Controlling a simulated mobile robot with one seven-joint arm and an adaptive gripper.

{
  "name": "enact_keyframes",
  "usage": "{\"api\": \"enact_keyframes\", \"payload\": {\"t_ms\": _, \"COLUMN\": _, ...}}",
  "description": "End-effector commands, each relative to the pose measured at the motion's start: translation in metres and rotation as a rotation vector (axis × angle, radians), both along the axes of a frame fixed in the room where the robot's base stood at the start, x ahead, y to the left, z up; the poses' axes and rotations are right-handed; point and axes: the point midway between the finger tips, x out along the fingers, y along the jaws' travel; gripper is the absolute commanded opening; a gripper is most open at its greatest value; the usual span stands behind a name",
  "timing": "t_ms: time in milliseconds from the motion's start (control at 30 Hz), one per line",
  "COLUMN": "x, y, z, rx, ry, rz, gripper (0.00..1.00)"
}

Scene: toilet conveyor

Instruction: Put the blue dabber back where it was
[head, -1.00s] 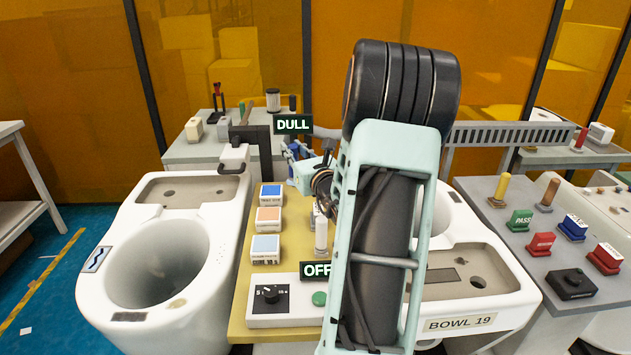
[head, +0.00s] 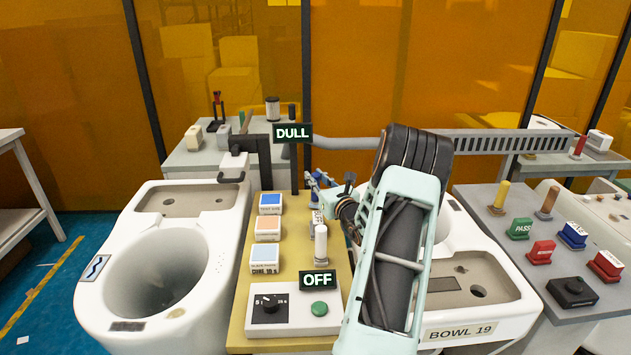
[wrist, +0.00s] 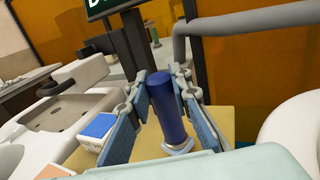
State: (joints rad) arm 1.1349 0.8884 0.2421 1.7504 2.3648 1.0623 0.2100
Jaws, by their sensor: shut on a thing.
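The blue dabber (wrist: 168,108) stands roughly upright between my gripper's two blue-padded fingers, with a pale collar at its lower end. My gripper (wrist: 166,112) is shut on it. In the head view my gripper (head: 318,185) is over the far right part of the yellow bench (head: 238,312), and the dabber is hard to make out there. I cannot tell whether its lower end touches the bench. A white dabber-like bottle (head: 320,246) stands nearer on the bench, and another pale one (head: 316,222) is partly visible behind it.
Blue-topped (head: 270,203), orange-topped (head: 267,228) and light-blue-topped (head: 265,258) pads line the bench's left side. A control box (head: 290,312) with an OFF sign (head: 318,281) is at the front. Toilet bowls flank the bench, and a post with a DULL sign (head: 292,133) rises behind.

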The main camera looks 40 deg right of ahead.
Motion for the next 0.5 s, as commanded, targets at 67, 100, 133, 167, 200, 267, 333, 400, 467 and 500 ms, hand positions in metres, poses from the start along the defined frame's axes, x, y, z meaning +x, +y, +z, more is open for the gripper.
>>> {"api": "enact_keyframes", "payload": {"t_ms": 67, "x": 0.0004, "y": 0.0000, "z": -0.0075, "rx": -0.001, "ry": -0.003, "rz": 0.000, "gripper": 0.00}}
{"api": "enact_keyframes", "payload": {"t_ms": 100, "x": 0.0004, "y": 0.0001, "z": -0.0080, "rx": -0.002, "ry": -0.004, "rz": 0.000, "gripper": 0.00}}
{"api": "enact_keyframes", "payload": {"t_ms": 133, "x": 0.0005, "y": 0.0000, "z": -0.0077, "rx": -0.002, "ry": -0.004, "rz": 0.000, "gripper": 0.00}}
{"api": "enact_keyframes", "payload": {"t_ms": 167, "x": 0.0005, "y": 0.0000, "z": -0.0073, "rx": -0.002, "ry": -0.004, "rz": 0.000, "gripper": 0.00}}
{"api": "enact_keyframes", "payload": {"t_ms": 200, "x": 0.0005, "y": 0.0000, "z": -0.0072, "rx": -0.002, "ry": -0.004, "rz": 0.000, "gripper": 0.00}}
{"api": "enact_keyframes", "payload": {"t_ms": 267, "x": 0.0005, "y": 0.0002, "z": -0.0073, "rx": -0.002, "ry": -0.004, "rz": 0.000, "gripper": 0.00}}
{"api": "enact_keyframes", "payload": {"t_ms": 333, "x": 0.0005, "y": 0.0002, "z": -0.0086, "rx": -0.002, "ry": -0.004, "rz": 0.000, "gripper": 0.00}}
{"api": "enact_keyframes", "payload": {"t_ms": 400, "x": 0.0005, "y": 0.0003, "z": -0.0117, "rx": -0.002, "ry": -0.004, "rz": 0.000, "gripper": 0.00}}
{"api": "enact_keyframes", "payload": {"t_ms": 467, "x": 0.0003, "y": 0.0003, "z": -0.0108, "rx": -0.002, "ry": -0.002, "rz": 0.000, "gripper": 0.24}}
{"api": "enact_keyframes", "payload": {"t_ms": 500, "x": 0.0003, "y": 0.0003, "z": -0.0107, "rx": -0.002, "ry": -0.002, "rz": 0.000, "gripper": 0.29}}
